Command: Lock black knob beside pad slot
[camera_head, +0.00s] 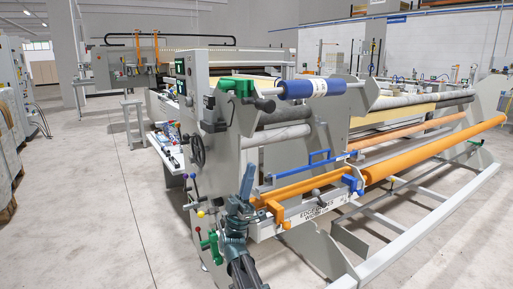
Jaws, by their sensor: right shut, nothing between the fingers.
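The grey quilting gantry (226,160) stands in the middle of the view. Several dark knobs or handles sit on its end plate, including a small black one (209,101) near the upper green clamp (237,86) and a black handwheel (197,150) lower down. I cannot tell which is the knob beside the pad slot, and the slot is not clear. My right gripper (247,178) comes up from the bottom, in front of the end plate, shut and empty. It hides part of the plate; contact cannot be told. My left gripper is out of view.
A blue roller (312,88) lies across the top. Orange rollers (435,148) and a grey lower rail (430,226) run right. A lower green clamp (209,243) and small coloured-ball levers project from the end plate's left edge. The floor (95,215) at left is clear.

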